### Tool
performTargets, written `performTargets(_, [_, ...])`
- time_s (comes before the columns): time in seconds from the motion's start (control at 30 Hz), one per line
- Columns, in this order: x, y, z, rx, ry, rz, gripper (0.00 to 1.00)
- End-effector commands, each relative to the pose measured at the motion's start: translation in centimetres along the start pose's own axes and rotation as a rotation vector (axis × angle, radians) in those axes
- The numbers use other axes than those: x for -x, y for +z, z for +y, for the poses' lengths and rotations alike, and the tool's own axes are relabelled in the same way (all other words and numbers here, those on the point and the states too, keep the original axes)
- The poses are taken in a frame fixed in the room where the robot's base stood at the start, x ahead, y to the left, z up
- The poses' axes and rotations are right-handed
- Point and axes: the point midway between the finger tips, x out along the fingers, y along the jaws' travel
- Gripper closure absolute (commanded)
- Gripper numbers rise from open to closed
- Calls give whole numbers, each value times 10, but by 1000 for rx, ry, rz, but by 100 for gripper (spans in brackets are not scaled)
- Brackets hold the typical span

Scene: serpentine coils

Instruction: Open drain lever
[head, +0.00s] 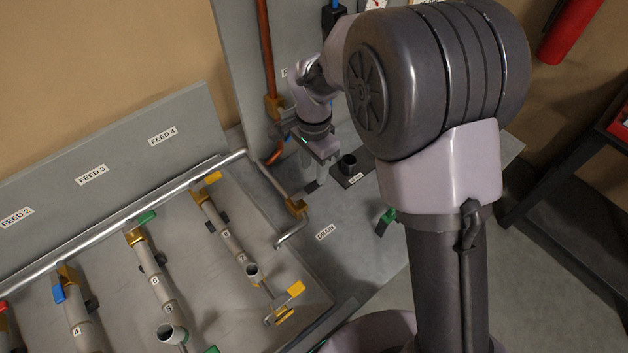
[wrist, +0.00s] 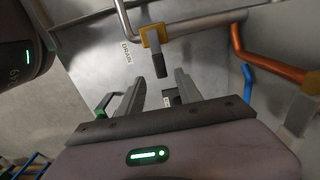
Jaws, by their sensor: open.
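The drain valve is a brass body (head: 296,207) on a grey pipe, near the DRAIN label (head: 326,232). In the wrist view its brass body (wrist: 153,36) carries a short dark grey lever (wrist: 159,66) that points toward my gripper. My gripper (wrist: 160,78) is open, and the lever's end appears in line with the gap between the fingertips. I cannot tell whether the fingers reach around it; no contact shows. In the head view my gripper (head: 319,177) hangs just above the valve and partly hides the lever.
A dark cup on a labelled plate (head: 348,163) stands right of my gripper. A green-handled lever (head: 387,217) is on the bench nearer me. Copper pipe (head: 267,60) rises behind, also in the wrist view (wrist: 275,68). Feed pipes with coloured handles fill the left panel.

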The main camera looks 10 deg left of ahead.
Motion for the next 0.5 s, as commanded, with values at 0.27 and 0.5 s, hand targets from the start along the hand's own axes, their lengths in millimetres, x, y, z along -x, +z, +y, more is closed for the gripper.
performTargets(0.27, [-49,0,0,0,1,0,58])
performTargets(0.5, [-56,0,0,0,0,0,58])
